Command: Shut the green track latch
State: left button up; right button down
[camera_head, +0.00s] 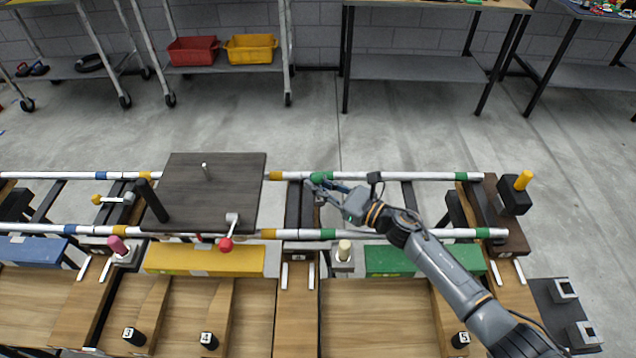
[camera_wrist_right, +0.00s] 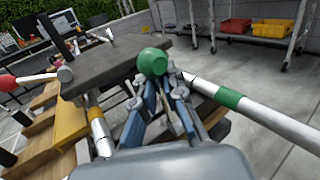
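The green track latch shows as a round green knob in the wrist view (camera_wrist_right: 153,62). In the head view, green (camera_head: 320,177) shows at the back rail beside my fingertips; I cannot clearly separate knob from rail band there. My right gripper (camera_head: 322,187) reaches in from the lower right, between the two rails. In the wrist view its blue fingers (camera_wrist_right: 168,95) are apart, with the knob just beyond the fingertips, nearer the left one. I cannot tell whether they touch it. The latch's lever is largely hidden by the fingers. My left gripper is out of view.
A dark flat carriage plate (camera_head: 205,190) sits across the rails, left of my gripper. A red-knobbed lever (camera_head: 226,244) stands at its front edge. A white-topped peg (camera_head: 344,250) stands near the front rail. A yellow-topped black block (camera_head: 515,193) is at the rails' right end.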

jog(key=shift+a+r, duration=0.1)
jog(key=shift+r, duration=0.15)
jog(key=shift+p, duration=0.4)
jog(key=a+n+h+p, duration=0.1)
jog(key=p, duration=0.3)
jog(key=a+n+g+h+p, duration=0.1)
jog(key=h+p, duration=0.1)
jog(key=p, duration=0.2)
jog(key=a+n+g+h+p, duration=0.1)
jog(key=p, duration=0.4)
jog(key=shift+w+a+f+h, duration=0.1)
jog(key=shift+a+f+h, duration=0.15)
jog(key=shift+h, duration=0.15)
jog(key=shift+a+f+h+p, duration=0.2)
jog(key=shift+f+h+p, duration=0.1)
jog(key=shift+f+p, duration=0.25)
jog(key=shift+r, duration=0.1)
jog(key=c, duration=1.4)
grip_release()
